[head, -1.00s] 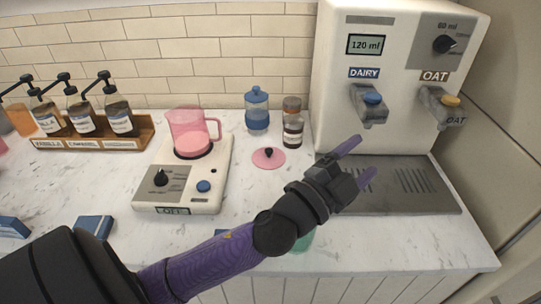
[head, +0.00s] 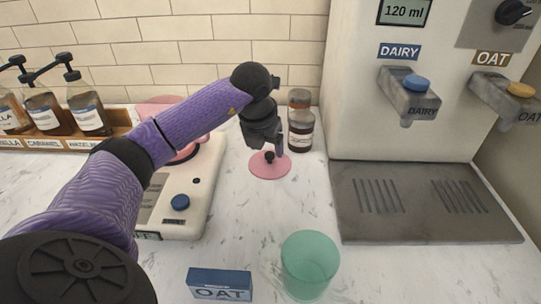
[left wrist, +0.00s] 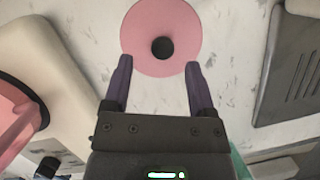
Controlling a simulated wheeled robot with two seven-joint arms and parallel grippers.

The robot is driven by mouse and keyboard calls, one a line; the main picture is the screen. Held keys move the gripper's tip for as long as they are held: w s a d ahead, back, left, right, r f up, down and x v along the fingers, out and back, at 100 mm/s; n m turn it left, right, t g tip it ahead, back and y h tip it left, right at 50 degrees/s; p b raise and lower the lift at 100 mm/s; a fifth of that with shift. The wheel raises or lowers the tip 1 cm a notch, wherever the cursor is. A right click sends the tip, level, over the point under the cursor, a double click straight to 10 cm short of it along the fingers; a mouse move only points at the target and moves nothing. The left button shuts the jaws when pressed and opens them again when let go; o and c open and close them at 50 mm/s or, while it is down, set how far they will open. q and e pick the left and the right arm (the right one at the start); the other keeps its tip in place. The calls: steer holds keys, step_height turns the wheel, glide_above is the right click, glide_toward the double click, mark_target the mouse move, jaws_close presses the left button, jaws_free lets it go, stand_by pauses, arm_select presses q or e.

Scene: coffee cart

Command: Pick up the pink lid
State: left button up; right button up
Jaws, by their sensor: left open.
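The pink lid (head: 269,167) is a flat round disc with a black knob, lying on the marble counter between the blender base and the drink dispenser. In the left wrist view the pink lid (left wrist: 161,22) lies just beyond the fingertips, its black knob roughly midway between them. My left gripper (head: 279,150) points down above the lid and hides part of it. It also shows in the left wrist view (left wrist: 158,64), open with nothing between its fingers. My right gripper is not in view.
A brown bottle (head: 301,130) stands right behind the lid. The blender base (head: 190,190) is at left, its pink jug (head: 150,112) partly behind my arm. The dispenser's drip tray (head: 430,215) is at right. A green cup (head: 309,262) and an OAT box (head: 219,283) are in front.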

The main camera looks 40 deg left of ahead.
mark_target(269, 155)
arm_select(q)
steer(key=x, duration=0.3)
steer(key=shift+w+f+b, duration=0.2)
steer(key=shift+f+b, duration=0.1)
steer(key=shift+b, duration=0.1)
steer(key=shift+r, duration=0.1)
steer(key=shift+d, duration=0.1)
jaws_close()
